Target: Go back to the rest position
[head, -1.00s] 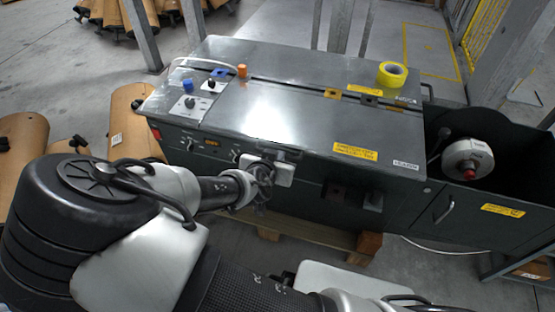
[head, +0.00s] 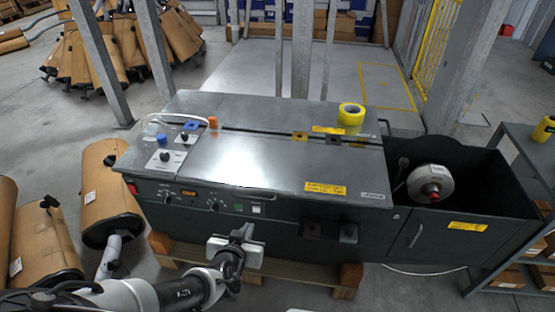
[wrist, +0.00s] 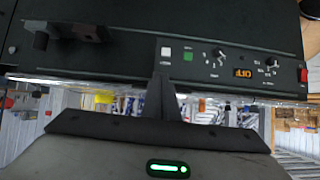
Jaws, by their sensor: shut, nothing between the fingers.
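My gripper (head: 243,231) is in front of the dark grey machine (head: 262,154), near the lower edge of the front panel in the head view. In the wrist view my gripper (wrist: 163,78) shows as dark fingers close together, with nothing between them. They point toward the machine's front, which appears upside down there. The front panel carries a lit orange display (wrist: 244,73) reading OFF, a green button (wrist: 188,56), a white button and knobs. I cannot tell the exact gap between fingertips and panel.
The machine stands on a wooden pallet (head: 346,280). Brown mufflers (head: 104,190) lie at the left. An open compartment with a white reel (head: 429,183) is at the right, beside a shelf (head: 517,150). Open floor lies behind.

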